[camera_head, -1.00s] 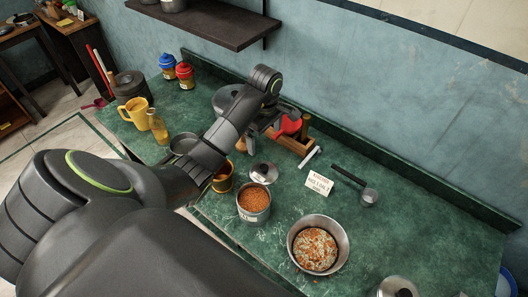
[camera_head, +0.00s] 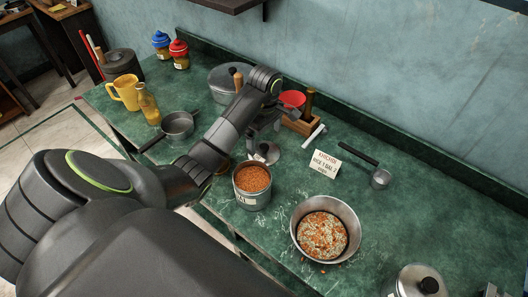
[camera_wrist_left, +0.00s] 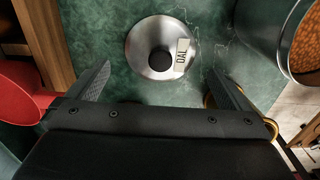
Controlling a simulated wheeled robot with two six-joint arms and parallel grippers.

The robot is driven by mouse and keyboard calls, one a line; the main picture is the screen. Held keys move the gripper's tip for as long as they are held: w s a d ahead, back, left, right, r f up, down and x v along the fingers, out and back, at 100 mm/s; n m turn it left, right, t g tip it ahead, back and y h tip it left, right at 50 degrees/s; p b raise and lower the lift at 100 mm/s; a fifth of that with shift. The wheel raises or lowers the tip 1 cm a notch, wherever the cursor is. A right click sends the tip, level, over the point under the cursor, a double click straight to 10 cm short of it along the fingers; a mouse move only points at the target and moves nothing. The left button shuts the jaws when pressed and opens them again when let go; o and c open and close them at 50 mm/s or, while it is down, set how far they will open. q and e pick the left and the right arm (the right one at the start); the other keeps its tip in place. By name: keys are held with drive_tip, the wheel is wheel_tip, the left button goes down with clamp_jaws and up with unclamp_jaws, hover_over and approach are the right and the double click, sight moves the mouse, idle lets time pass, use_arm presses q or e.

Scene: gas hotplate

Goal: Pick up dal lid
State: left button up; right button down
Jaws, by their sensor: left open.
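The dal lid is a round silver metal disc with a black knob and a "DAL" label. It lies flat on the green counter, behind the tin of orange dal, and shows in the head view (camera_head: 272,155) and the left wrist view (camera_wrist_left: 148,36). My left gripper (camera_head: 264,135) is open and empty just above and behind the lid. In the left wrist view, its two fingers (camera_wrist_left: 160,72) are spread wide, with the black knob ahead of the gap between them. Part of the lid is hidden by the gripper in the head view. My right gripper is not in view.
The open dal tin (camera_head: 252,196) stands close to the lid. A red-topped item (camera_head: 292,98) and a wooden rack (camera_head: 299,122) stand behind the gripper. A pan (camera_head: 178,123) is left, a bowl of food (camera_head: 323,205) right.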

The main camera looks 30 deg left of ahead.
sight(264, 147)
use_arm(q)
drive_tip(key=shift+f+b, duration=0.7)
drive_tip(key=shift+f, duration=0.25)
drive_tip(key=shift+a+f+p, duration=0.15)
drive_tip(key=shift+f+p, duration=0.5)
drive_tip(key=shift+f, duration=1.15)
